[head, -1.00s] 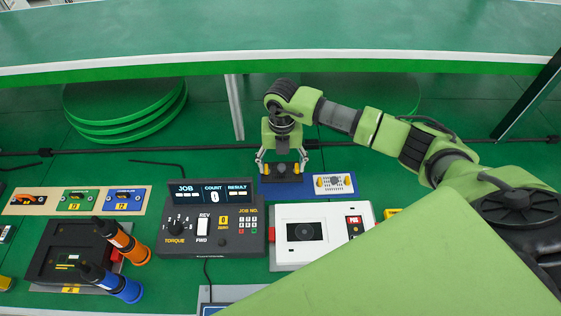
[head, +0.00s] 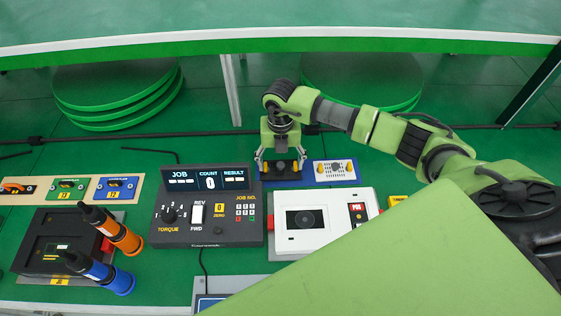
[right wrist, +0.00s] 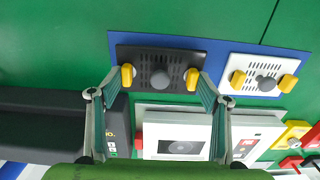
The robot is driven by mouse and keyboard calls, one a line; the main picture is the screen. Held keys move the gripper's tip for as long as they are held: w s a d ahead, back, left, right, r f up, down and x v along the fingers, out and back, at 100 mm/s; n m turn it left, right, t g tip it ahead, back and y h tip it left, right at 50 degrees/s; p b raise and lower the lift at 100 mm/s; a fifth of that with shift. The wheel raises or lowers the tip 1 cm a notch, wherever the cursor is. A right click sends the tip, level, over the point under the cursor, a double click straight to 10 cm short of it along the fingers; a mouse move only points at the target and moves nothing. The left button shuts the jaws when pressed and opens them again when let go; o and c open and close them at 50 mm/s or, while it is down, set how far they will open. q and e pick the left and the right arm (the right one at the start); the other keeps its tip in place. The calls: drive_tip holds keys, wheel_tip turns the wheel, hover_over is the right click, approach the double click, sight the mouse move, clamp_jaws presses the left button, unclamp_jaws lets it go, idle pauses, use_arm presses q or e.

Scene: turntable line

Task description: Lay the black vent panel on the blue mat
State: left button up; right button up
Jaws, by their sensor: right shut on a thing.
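The black vent panel (right wrist: 160,57) is a dark slotted plate with a dark round knob in its middle and a yellow block at each end. It lies flat over the left part of the blue mat (right wrist: 222,47). My right gripper (right wrist: 160,82) is shut on the panel, with a finger at each yellow block. In the head view my right gripper (head: 281,167) points down at the mat (head: 267,181) and partly hides the panel. I cannot tell whether the panel touches the mat. My left gripper is not in view.
A white vent panel (head: 333,170) lies on the mat's right part, close beside the black one. In front stand a torque controller (head: 185,232) and a white box with a screen (head: 335,240). Orange and blue drivers (head: 98,275) stand left. Stacked green discs (head: 110,105) are behind.

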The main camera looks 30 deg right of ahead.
drive_tip(key=shift+f+b, duration=0.55)
drive_tip(key=shift+f, duration=0.05)
idle(0.4)
drive_tip(key=o, duration=1.2)
drive_tip(key=shift+o, duration=0.4)
drive_tip(key=shift+o, duration=1.2)
drive_tip(key=shift+r+p, duration=2.75)
drive_tip(key=shift+r, duration=1.05)
drive_tip(key=shift+f, duration=0.1)
